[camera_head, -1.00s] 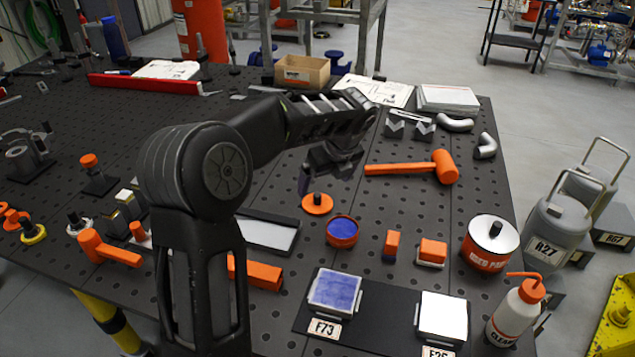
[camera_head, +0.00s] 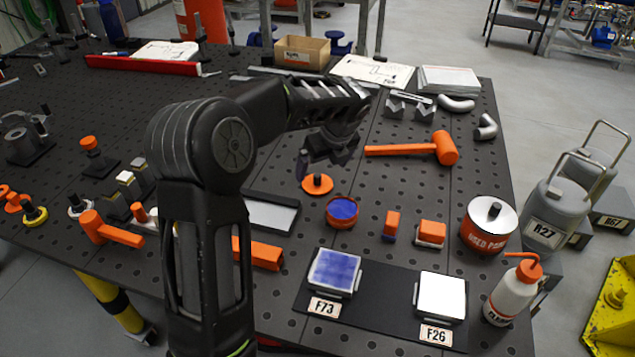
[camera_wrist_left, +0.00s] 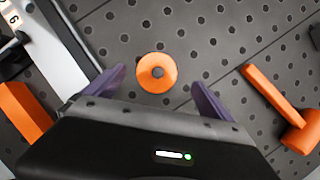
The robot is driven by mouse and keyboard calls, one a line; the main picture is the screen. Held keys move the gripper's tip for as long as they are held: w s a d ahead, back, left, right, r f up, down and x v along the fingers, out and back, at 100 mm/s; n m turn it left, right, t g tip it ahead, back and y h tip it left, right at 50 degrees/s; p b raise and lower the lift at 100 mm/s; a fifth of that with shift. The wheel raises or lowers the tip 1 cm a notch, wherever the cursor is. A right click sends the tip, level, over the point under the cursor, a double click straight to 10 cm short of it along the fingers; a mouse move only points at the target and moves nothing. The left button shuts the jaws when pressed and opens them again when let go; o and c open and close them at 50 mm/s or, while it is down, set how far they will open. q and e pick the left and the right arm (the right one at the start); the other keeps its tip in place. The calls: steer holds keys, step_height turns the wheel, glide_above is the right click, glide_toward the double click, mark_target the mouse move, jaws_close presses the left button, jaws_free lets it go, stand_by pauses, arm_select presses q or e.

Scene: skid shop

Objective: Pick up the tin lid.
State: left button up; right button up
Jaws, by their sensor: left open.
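The tin lid, an orange disc with a dark knob (camera_head: 317,184), lies flat on the dark perforated table. The open tin (camera_head: 342,211), orange with a blue inside, stands just in front of it. My left gripper (camera_head: 318,160) is open and empty, above and just behind the lid in the head view. In the left wrist view the lid (camera_wrist_left: 157,72) shows between and slightly beyond the two purple fingertips (camera_wrist_left: 158,85), apart from both. My right gripper is not in view.
An orange mallet (camera_head: 415,149) lies to the right of the lid. A grey tray (camera_head: 270,213) is on its left. Small orange blocks (camera_head: 431,232) and a used-parts pot (camera_head: 488,224) stand to the front right. Bare table surrounds the lid.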

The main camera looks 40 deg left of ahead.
mark_target(318, 176)
arm_select(q)
steer(key=p+x, duration=0.1)
steer(key=x, duration=0.4)
steer(key=shift+s+a, duration=0.15)
steer(key=shift+c, duration=0.5)
steer(key=c, duration=1.2)
